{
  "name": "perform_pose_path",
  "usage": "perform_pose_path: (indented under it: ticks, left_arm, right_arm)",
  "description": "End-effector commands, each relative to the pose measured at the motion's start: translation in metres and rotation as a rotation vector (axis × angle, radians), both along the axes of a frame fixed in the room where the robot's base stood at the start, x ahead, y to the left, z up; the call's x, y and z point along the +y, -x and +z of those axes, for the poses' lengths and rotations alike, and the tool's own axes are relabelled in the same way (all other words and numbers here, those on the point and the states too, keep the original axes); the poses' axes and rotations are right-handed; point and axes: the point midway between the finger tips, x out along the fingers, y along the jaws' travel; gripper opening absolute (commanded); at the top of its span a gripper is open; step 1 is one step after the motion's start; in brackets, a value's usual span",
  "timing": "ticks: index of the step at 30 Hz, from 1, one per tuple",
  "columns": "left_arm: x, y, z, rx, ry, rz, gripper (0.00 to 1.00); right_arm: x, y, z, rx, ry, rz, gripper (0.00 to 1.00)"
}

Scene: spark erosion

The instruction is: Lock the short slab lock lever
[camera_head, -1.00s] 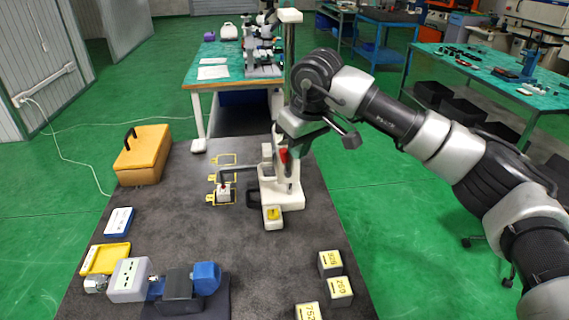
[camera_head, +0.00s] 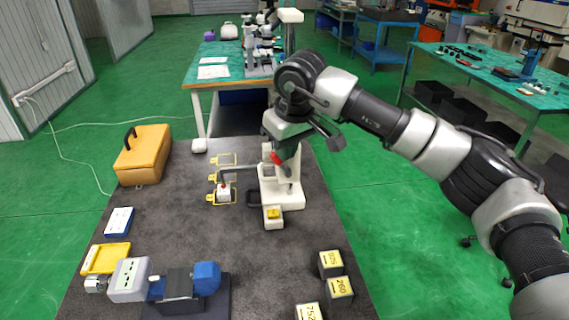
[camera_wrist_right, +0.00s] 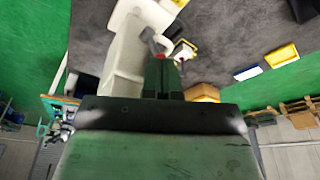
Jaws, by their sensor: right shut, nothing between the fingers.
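The white machine (camera_head: 268,185) stands on the dark mat, with a red lever (camera_head: 277,158) high on its column. The lever slants, with its upper end to the left. My right gripper (camera_head: 290,158) is over the column, right beside the lever, pointing down. The lever's pivot is partly hidden. My left gripper is not in view.
A grey arm with a small red-and-white block (camera_head: 223,193) reaches left from the machine, near yellow frames. An orange case (camera_head: 143,160) stands at the left, and labelled metal cubes (camera_head: 340,288) at the front right. The mat's middle front is clear.

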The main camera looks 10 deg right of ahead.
Motion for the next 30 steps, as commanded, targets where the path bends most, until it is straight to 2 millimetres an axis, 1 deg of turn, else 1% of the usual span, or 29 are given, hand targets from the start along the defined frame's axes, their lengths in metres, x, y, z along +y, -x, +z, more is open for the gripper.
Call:
perform_pose_path:
  ticks: [18, 30]
  left_arm:
    - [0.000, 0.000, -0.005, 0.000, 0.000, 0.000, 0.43]
    - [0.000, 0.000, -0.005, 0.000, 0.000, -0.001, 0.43]
  right_arm:
    - [0.019, 0.000, -0.010, 0.000, 0.000, 0.002, 0.00]
    - [0.020, 0.000, -0.010, 0.000, 0.000, 0.000, 0.00]
